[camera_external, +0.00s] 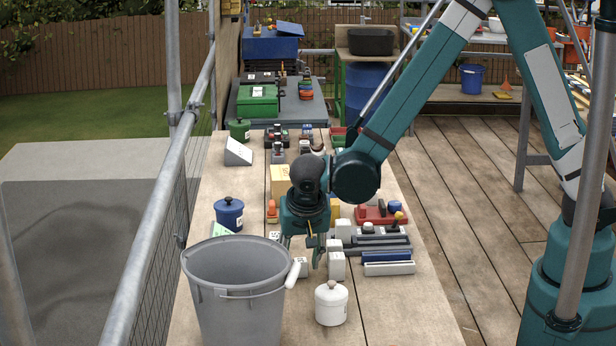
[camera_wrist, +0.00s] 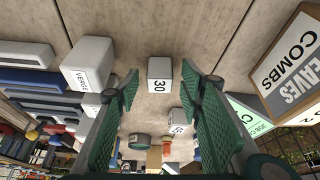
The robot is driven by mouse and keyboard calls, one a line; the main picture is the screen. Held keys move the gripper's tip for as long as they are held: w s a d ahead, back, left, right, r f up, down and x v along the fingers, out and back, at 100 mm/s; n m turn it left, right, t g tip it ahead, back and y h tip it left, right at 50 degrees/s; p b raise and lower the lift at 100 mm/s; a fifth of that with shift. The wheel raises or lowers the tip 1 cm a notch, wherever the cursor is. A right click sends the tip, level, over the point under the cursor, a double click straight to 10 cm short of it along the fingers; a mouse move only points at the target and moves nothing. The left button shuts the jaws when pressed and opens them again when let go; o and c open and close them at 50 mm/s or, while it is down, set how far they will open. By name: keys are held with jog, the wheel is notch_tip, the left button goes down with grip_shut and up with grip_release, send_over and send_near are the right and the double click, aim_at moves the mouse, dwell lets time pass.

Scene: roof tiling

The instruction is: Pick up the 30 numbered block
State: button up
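The white block numbered 30 (camera_wrist: 160,75) stands on the wooden bench and shows near the upper middle of the wrist view. In the external view a small white block (camera_external: 301,267), which looks like the same one, sits just below my gripper (camera_external: 301,252). My gripper is open, and in the wrist view its two green fingers (camera_wrist: 160,82) lie on either side of the block. I see no contact between fingers and block. A second small white numbered block (camera_wrist: 177,121) stands beyond it, close to one finger; its number is hard to read.
A white block marked VERGE (camera_wrist: 89,65) stands to the left in the wrist view. A grey bucket (camera_external: 235,300) is left of my gripper, and a white lidded pot (camera_external: 331,304) is in front. White and blue bars (camera_external: 389,268) lie right.

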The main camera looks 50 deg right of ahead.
jog(key=shift+w+d+f, duration=0.15)
jog(key=shift+f, duration=0.3)
jog(key=shift+c, duration=0.6)
jog(key=c, duration=0.9)
